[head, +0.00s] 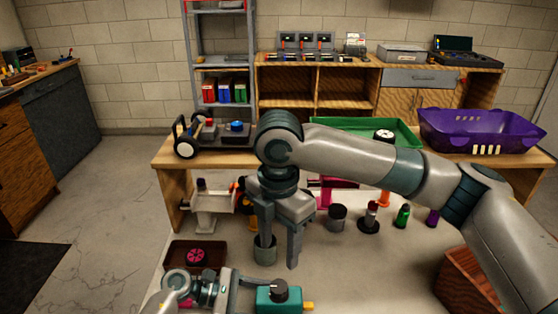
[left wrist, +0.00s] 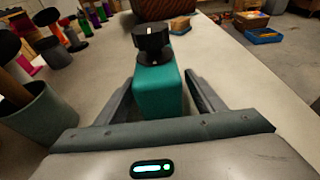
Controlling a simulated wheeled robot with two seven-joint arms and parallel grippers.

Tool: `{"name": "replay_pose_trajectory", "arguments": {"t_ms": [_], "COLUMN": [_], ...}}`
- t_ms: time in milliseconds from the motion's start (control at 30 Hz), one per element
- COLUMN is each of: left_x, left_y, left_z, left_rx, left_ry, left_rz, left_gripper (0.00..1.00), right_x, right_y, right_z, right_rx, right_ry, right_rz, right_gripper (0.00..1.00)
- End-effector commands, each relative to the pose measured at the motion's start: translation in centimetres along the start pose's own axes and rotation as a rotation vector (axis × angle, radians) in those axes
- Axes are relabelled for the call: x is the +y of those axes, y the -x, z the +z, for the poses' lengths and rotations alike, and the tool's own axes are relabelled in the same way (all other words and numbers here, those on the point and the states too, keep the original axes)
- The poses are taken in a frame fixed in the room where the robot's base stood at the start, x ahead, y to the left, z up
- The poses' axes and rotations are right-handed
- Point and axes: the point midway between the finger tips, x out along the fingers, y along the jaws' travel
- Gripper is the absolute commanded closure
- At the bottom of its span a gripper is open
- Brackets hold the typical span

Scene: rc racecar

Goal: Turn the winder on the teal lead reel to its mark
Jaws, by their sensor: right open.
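The teal lead reel (head: 280,300) stands on the near table at the bottom of the head view, with a black winder (head: 280,288) on top and a yellow tab at its right. In the left wrist view the teal reel (left wrist: 158,92) lies between my left gripper's fingers (left wrist: 159,78). Its winder (left wrist: 153,42) stands above with a small white line on it. Whether the fingers touch the reel's sides is unclear. My right gripper (head: 279,254) is open and points down, above and behind the reel. The reel's mark is not clear.
A grey cup (head: 265,256) stands by my right gripper's left finger. Behind are a grey cylinder (head: 337,218) and small bottles. A brown tray (head: 181,258) with a pink wheel lies left. A wooden crate (head: 462,290) stands at right.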

Motion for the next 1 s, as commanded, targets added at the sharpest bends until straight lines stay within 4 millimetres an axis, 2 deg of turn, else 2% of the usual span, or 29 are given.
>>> {"name": "replay_pose_trajectory", "arguments": {"t_ms": [267, 467, 667, 1000], "left_x": [0.0, 0.0, 0.0, 0.0], "left_y": [0.1, 1.2, 3.9, 9.8], "left_z": [0.0, -0.1, -0.1, -0.1], "left_rx": [0.0, 0.003, 0.003, 0.004], "left_ry": [0.0, -0.001, -0.001, 0.0], "left_rz": [0.0, 0.001, 0.001, 0.001], "left_gripper": [0.38, 0.38, 0.38, 0.38], "right_x": [0.0, 0.0, 0.0, 0.0], "right_y": [0.0, 0.0, 0.0, 0.0], "right_z": [0.0, 0.0, 0.0, 0.0], "right_rx": [0.0, 0.0, 0.0, 0.0], "right_ry": [0.0, 0.0, 0.0, 0.0], "right_rz": [0.0, 0.0, 0.0, 0.0], "right_gripper": [0.5, 0.5, 0.5, 0.5]}}
